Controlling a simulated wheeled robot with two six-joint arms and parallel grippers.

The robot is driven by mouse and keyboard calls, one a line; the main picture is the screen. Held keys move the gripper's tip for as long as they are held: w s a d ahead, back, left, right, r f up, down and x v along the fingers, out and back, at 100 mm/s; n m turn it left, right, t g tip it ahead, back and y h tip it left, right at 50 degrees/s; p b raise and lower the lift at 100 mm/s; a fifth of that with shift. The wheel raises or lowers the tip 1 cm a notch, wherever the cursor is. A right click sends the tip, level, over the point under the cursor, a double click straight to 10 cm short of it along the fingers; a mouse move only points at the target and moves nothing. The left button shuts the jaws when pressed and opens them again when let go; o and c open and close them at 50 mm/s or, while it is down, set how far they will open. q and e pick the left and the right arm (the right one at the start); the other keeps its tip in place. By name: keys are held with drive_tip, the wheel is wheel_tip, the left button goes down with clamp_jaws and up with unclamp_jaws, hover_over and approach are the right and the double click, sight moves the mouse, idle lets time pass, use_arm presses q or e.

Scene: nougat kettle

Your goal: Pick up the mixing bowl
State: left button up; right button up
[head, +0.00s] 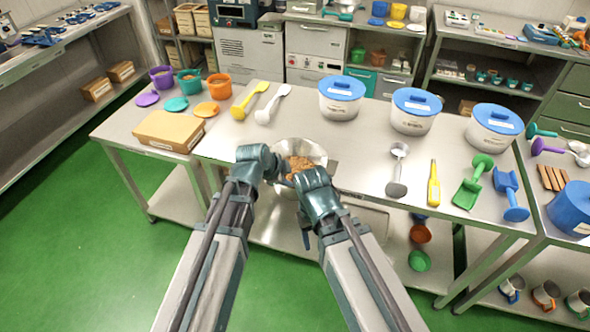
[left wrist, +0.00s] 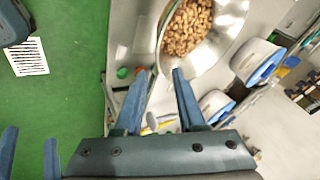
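The mixing bowl (head: 318,151) is shiny metal and holds brown nuts (head: 299,164). It is at the table's front edge, partly hidden behind my arms; I cannot tell whether its base rests on the table. In the left wrist view the bowl (left wrist: 231,48) fills the top middle. My left gripper (head: 284,182) is at the bowl's left near side. Its two blue fingers (left wrist: 161,72) are apart, with the bowl's rim close to their tips; contact is unclear. My right gripper (head: 305,232) is low in front of the bowl, mostly hidden by its arm, so its opening cannot be told.
White pots with blue lids (head: 341,97) stand behind the bowl. A metal scoop (head: 397,168), a yellow tool (head: 433,184) and a green scoop (head: 473,182) lie to the right. A cardboard box (head: 169,131) is on the left table. Free tabletop lies left of the bowl.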

use_arm(q)
drive_tip(key=b+x, duration=0.3)
drive_tip(key=x, duration=0.1)
drive_tip(key=b+x, duration=0.7)
drive_tip(key=x, duration=0.2)
drive_tip(key=shift+a+f+b, duration=0.25)
drive_tip(key=shift+a+b, duration=0.1)
drive_tip(key=shift+b, duration=0.05)
drive_tip(key=shift+w+d+f, duration=0.2)
drive_tip(key=shift+f, duration=0.05)
drive_tip(key=shift+r, duration=0.1)
clamp_jaws()
idle(0.8)
